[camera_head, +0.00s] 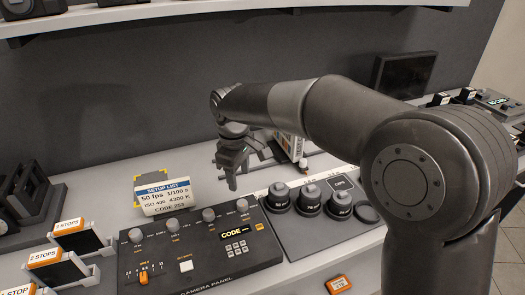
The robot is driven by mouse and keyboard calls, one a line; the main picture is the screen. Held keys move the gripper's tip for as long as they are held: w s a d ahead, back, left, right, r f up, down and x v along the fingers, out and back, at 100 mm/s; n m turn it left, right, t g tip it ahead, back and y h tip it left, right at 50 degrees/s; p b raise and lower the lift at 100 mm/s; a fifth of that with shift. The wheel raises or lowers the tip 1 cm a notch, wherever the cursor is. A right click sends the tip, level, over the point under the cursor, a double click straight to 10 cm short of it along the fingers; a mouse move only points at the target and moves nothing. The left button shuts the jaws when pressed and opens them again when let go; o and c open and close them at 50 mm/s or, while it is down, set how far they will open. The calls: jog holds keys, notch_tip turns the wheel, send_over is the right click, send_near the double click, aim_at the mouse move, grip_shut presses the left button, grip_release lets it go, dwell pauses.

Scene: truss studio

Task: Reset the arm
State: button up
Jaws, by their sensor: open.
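My arm comes in from the right side of the head view and reaches left over the counter. My gripper (236,170) hangs from its end, pointing down, above the back edge of the camera panel (205,262). Its fingers look apart and nothing shows between them. The gap between the fingertips and the panel is hard to judge.
A setup list card (166,196) stands behind the panel. Several black capped cylinders (309,200) stand on a grey mat right of it. An orange tag (338,284) lies in front. A shelf (130,14) runs above.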

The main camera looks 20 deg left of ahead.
jog(key=d+r+m+t, duration=0.1)
jog(key=d+r+m, duration=0.3)
jog(key=d, duration=0.8)
jog(key=d+r+m+t, duration=0.1)
jog(key=d+r+m, duration=0.3)
jog(key=d, duration=0.9)
jog(key=s+d+f+m+t, duration=0.1)
jog(key=s+d+m, duration=0.4)
jog(key=s+d, duration=0.2)
jog(key=s+d+f+m+t, duration=0.1)
jog(key=s+d+m+t, duration=0.1)
jog(key=s+d+m, duration=0.2)
jog(key=s+d, duration=0.3)
jog(key=d, duration=0.4)
jog(key=shift+d+f+m, duration=0.15)
jog(key=shift+d+m, duration=0.15)
jog(key=shift+m, duration=0.1)
